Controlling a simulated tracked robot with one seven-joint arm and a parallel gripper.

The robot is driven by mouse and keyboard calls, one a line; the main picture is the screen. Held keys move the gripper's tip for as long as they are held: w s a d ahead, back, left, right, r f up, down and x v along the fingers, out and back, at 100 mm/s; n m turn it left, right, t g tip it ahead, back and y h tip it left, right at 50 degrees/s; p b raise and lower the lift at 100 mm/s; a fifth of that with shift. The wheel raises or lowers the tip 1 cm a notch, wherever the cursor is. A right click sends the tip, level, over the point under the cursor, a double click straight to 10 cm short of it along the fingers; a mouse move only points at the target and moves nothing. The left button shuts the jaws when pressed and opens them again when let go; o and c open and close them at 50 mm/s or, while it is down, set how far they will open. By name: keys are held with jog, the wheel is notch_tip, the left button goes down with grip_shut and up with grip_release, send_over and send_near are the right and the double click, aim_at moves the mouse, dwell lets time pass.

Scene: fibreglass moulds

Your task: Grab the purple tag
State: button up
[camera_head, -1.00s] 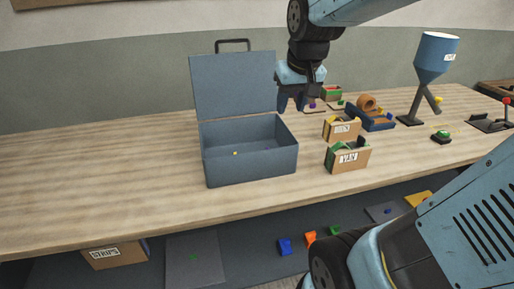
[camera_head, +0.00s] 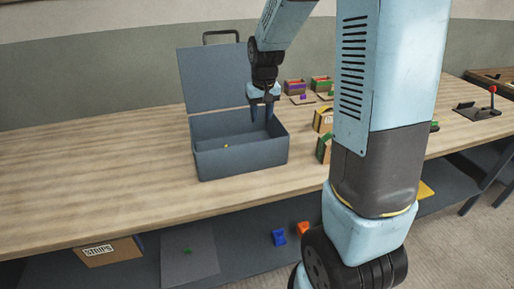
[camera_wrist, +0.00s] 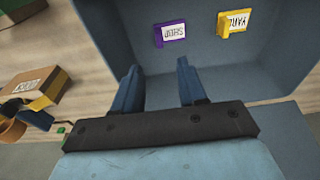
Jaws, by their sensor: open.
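The purple tag (camera_wrist: 170,33) shows in the wrist view, inside the open grey box (camera_wrist: 265,70). It carries a white label that reads upside down there. A yellow tag (camera_wrist: 230,24) lies to its right. My gripper (camera_wrist: 158,70) is open and empty, its fingertips below the purple tag in the picture and apart from it. In the head view my gripper (camera_head: 262,112) points down over the right part of the grey box (camera_head: 240,162). I cannot make out the purple tag inside the box in that view.
The raised lid (camera_head: 215,90) stands behind the box, and its front and side walls rise around the tags. Small cartons (camera_head: 322,120) stand right of the box, partly hidden by my arm. The table left of the box (camera_head: 100,150) is clear.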

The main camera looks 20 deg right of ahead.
jog(key=f, duration=0.4)
jog(key=w+f, duration=0.1)
jog(key=f, duration=0.3)
jog(key=w+f, duration=0.1)
jog(key=f, duration=0.3)
jog(key=shift+d, duration=0.1)
jog(key=shift+c, duration=0.4)
grip_shut()
